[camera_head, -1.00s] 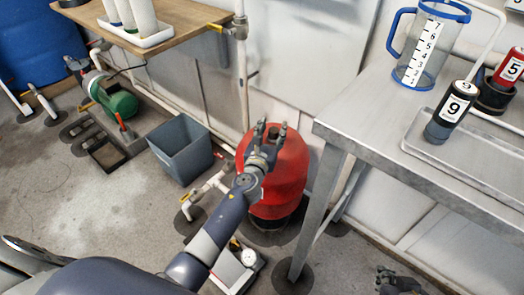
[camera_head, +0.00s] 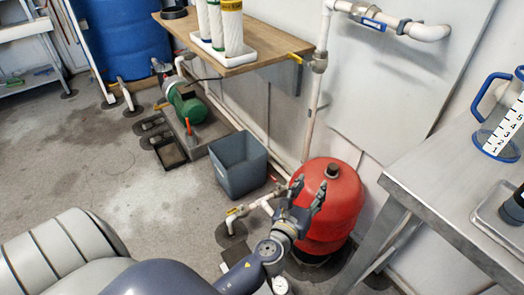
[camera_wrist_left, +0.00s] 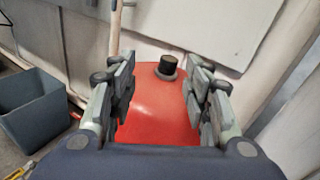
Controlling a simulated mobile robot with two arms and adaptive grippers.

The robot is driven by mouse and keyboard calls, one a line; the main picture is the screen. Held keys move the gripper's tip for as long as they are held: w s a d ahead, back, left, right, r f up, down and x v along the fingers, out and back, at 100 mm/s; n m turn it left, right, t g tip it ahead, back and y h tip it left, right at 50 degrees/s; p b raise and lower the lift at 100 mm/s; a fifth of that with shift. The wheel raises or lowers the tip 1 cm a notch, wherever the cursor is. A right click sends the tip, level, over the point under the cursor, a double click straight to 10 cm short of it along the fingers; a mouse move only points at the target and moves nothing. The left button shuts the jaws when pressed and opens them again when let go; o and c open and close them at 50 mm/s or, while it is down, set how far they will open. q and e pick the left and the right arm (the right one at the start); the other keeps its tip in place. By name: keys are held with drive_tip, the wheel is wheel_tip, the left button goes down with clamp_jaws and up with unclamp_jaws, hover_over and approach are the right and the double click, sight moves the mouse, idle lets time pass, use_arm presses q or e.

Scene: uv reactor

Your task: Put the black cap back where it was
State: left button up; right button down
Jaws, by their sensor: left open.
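A small black cap (camera_head: 332,170) sits on top of the red tank (camera_head: 342,205), and it also shows in the left wrist view (camera_wrist_left: 168,66). My left gripper (camera_head: 308,191) is in front of the tank, with its fingers apart and nothing between them. In the left wrist view, the open fingers (camera_wrist_left: 160,85) frame the tank's red top, and the black cap lies beyond them, apart from both. My right gripper is not in view.
A grey bin (camera_head: 238,165) stands left of the tank, near white pipes with a valve. A metal table (camera_head: 432,185) is on the right. A wooden shelf (camera_head: 240,58) above bears white cylinders in a tray and a black round part (camera_head: 174,12). Open floor lies left.

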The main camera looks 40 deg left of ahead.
use_arm(q)
drive_tip(key=s+a+f+n+g+y, duration=0.2)
drive_tip(key=s+a+n+g, duration=0.15)
drive_tip(key=s+n, duration=0.45)
drive_tip(key=s+a+f+n+g+y, duration=0.1)
drive_tip(key=s+a+f+n+g, duration=0.3)
drive_tip(key=n, duration=0.7)
drive_tip(key=s+d+n+g+h, duration=0.2)
drive_tip(key=s+d+n+g, duration=0.1)
drive_tip(key=s+n, duration=0.3)
drive_tip(key=s+d+n+g+h, duration=0.3)
drive_tip(key=s+n, duration=0.3)
drive_tip(key=s, duration=0.3)
drive_tip(key=shift+s+d+f, duration=0.35)
drive_tip(key=shift+d+f, duration=0.05)
drive_tip(key=shift+d, duration=0.2)
